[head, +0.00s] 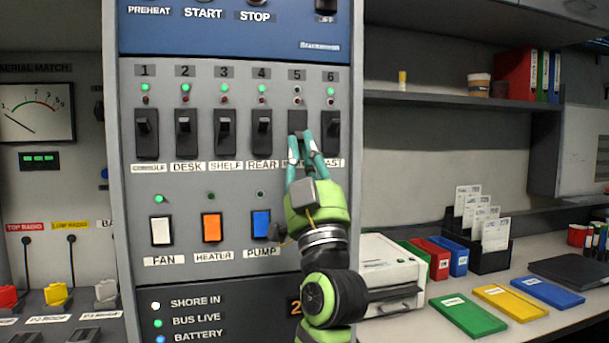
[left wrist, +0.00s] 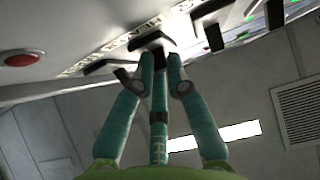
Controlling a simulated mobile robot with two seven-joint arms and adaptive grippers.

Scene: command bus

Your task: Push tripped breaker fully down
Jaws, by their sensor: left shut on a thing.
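The breaker panel (head: 230,180) has a row of black breakers numbered 1 to 6. Breaker 5 (head: 297,119) has both of its small lamps unlit, while its neighbours each show a green lamp. My left gripper (head: 301,138), with teal fingers, reaches up to breaker 5 from below and covers its lower part and label. In the left wrist view the fingers (left wrist: 162,62) close in around a dark breaker lever (left wrist: 152,44). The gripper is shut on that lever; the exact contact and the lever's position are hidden. My right gripper is not in view.
Breakers 4 (head: 262,130) and 6 (head: 331,128) stand close on either side. Below are the fan (head: 161,231), heater (head: 211,228) and pump (head: 261,223) switches. A counter with a white device (head: 392,268) and coloured folders (head: 467,315) lies to the right.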

